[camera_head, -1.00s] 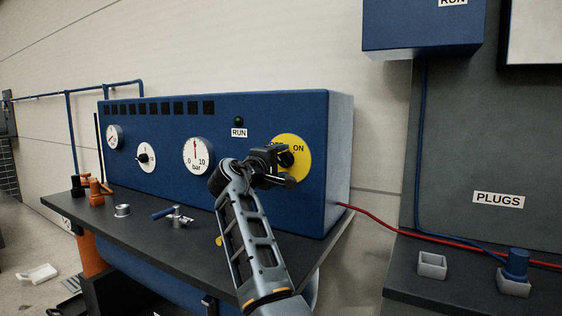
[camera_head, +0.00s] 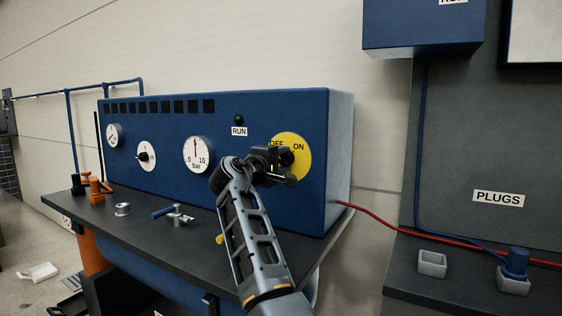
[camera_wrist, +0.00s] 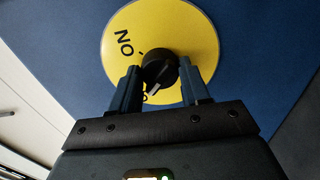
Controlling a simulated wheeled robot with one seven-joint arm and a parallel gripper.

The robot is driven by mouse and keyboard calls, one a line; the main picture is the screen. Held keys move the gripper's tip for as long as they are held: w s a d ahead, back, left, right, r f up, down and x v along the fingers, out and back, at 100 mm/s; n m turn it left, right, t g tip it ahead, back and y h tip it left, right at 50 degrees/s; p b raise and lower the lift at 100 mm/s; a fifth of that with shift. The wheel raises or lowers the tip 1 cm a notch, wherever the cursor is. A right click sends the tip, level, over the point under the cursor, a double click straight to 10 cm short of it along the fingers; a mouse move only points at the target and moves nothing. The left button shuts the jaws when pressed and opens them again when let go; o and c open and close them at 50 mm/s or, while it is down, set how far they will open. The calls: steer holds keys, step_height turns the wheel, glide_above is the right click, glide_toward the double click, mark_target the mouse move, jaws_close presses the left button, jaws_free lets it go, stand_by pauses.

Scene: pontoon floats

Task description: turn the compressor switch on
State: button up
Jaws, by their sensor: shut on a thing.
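The compressor switch is a black knob on a round yellow plate (camera_head: 297,157) at the right of the blue panel's front. The words OFF and ON show on the plate. My gripper (camera_head: 284,158) is at the plate and mostly hides the knob in the head view. In the wrist view the black knob (camera_wrist: 160,72) sits between my two fingers, which are shut on its sides. The ON lettering is at the knob's upper left there, and the OFF lettering below it is mostly hidden.
The green RUN lamp (camera_head: 238,119) looks dark. Gauges, including the bar gauge (camera_head: 197,155), are left on the blue compressor panel (camera_head: 250,110). A red cable (camera_head: 385,223) runs right.

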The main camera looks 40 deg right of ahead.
steer(key=shift+f+m+b, duration=0.2)
steer(key=shift+m+b, duration=0.3)
steer(key=shift+b, duration=0.15)
steer(key=m+b, duration=0.2)
steer(key=b, duration=0.1)
steer(key=shift+f+m, duration=0.15)
steer(key=shift+m, duration=0.15)
steer(key=m+b, duration=0.5)
steer(key=shift+m, duration=0.3)
steer(key=shift+c, duration=0.2)
steer(key=m+b, duration=0.3)
steer(key=m, duration=0.1)
steer(key=m+b, duration=0.3)
steer(key=m, duration=0.1)
steer(key=shift+m, duration=0.3)
steer(key=shift+r, duration=0.2)
steer(key=o, duration=1.1)
steer(key=shift+r, duration=0.1)
steer(key=shift+c, duration=0.2)
steer(key=shift+a, duration=0.1)
